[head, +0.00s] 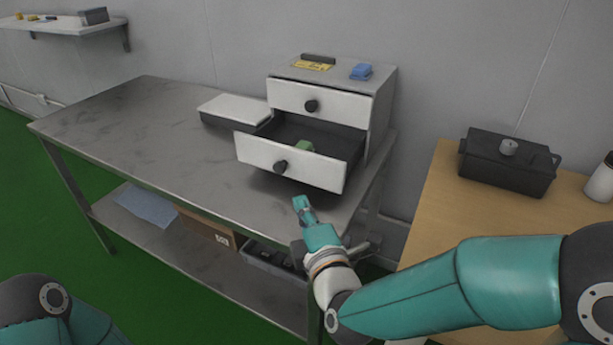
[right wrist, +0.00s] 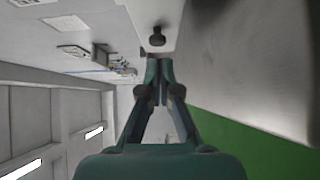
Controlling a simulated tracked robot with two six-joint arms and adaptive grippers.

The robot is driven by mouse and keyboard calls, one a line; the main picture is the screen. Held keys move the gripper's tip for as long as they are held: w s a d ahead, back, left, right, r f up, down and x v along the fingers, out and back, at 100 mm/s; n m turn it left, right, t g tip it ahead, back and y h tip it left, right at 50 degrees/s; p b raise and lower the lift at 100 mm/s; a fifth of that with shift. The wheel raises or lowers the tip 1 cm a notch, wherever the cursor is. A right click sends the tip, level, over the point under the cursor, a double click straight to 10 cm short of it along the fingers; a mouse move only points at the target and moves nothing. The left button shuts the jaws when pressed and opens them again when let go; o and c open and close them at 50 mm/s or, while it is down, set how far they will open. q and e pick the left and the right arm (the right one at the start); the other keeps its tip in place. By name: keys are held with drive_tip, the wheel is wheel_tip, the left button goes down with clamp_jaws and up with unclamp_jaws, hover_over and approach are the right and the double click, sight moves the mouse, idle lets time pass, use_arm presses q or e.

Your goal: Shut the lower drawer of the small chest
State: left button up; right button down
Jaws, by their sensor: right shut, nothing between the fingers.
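The small chest (head: 382,112) stands at the right end of the metal table, two white drawers with round black knobs. Its lower drawer (head: 320,171) is pulled well out, with a green item (head: 303,146) inside. The upper drawer (head: 340,106) looks almost flush, with a narrow dark gap along its top. My right gripper (head: 300,203) is shut and empty, in front of and below the lower drawer's face, apart from it in the picture. In the right wrist view its fingertips (right wrist: 158,62) point towards a black knob (right wrist: 157,37). My left gripper is not in view; only part of my left arm shows.
A flat white-topped box (head: 232,108) lies left of the drawer. The wooden table (head: 440,205) at right holds a black lidded container (head: 505,165). The metal table's left part (head: 130,115) is clear.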

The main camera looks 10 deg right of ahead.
approach(300, 169)
drive_tip(key=w+a, duration=0.3)
drive_tip(key=shift+w+a+f, duration=0.1)
drive_tip(key=shift+w+a, duration=0.05)
drive_tip(key=shift+w+d, duration=1.1)
drive_tip(key=shift+w, duration=0.2)
drive_tip(key=shift+w+d, duration=0.1)
